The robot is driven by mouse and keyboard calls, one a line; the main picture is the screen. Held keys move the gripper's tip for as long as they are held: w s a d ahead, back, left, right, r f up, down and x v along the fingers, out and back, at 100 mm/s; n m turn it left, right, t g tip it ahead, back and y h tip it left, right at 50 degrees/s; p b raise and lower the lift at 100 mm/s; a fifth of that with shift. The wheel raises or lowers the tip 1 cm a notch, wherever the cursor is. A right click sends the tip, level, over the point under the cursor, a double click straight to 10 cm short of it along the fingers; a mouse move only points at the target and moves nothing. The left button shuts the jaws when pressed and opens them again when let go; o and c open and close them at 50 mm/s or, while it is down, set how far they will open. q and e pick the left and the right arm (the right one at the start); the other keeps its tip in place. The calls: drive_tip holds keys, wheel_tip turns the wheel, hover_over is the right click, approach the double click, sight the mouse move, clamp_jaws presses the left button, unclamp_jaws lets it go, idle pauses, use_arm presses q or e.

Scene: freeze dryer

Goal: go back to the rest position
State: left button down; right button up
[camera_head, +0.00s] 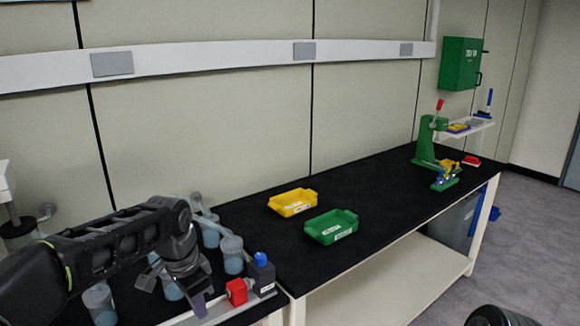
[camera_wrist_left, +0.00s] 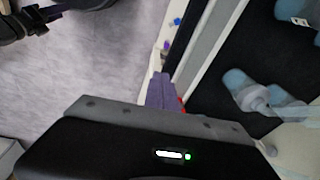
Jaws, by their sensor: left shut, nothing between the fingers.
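My left gripper (camera_head: 199,305) hangs fingers-down at the front left of the black bench, near the red block and the dark box with a blue knob. Its purple fingers (camera_wrist_left: 162,92) are together and empty in the left wrist view, above the bench's front edge. At the top left of the wrist view, a dark arm part with a purple piece (camera_wrist_left: 48,13) looks like my right gripper, cut off by the frame. Whether it is open or shut does not show.
Flasks (camera_head: 232,254) with bluish contents stand close around my left gripper. A red block (camera_head: 237,291) and a blue-knobbed box (camera_head: 262,275) are just right of it. Yellow (camera_head: 293,203) and green (camera_head: 331,227) bins sit mid-bench. A green press (camera_head: 426,140) stands at the far end.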

use_arm(q)
drive_tip(key=d+f+n+t+h, duration=0.1)
drive_tip(key=d+f+n+h, duration=0.3)
drive_tip(key=f, duration=0.6)
drive_tip(key=d+f+n+t+y, duration=0.1)
drive_tip(key=d+f+n+t, duration=0.1)
drive_tip(key=d+f, duration=0.6)
drive_tip(key=s+f+n+g, duration=0.2)
drive_tip(key=s+f, duration=0.8)
drive_tip(key=s, duration=0.3)
drive_tip(key=s+f+n+g, duration=0.1)
drive_tip(key=s+f+n, duration=0.2)
drive_tip(key=s+f, duration=0.7)
drive_tip(key=s, duration=0.4)
drive_tip(key=shift+s+g+h, duration=0.25)
drive_tip(key=shift+g+h, duration=0.05)
drive_tip(key=shift+g, duration=0.1)
drive_tip(key=shift+f, duration=0.1)
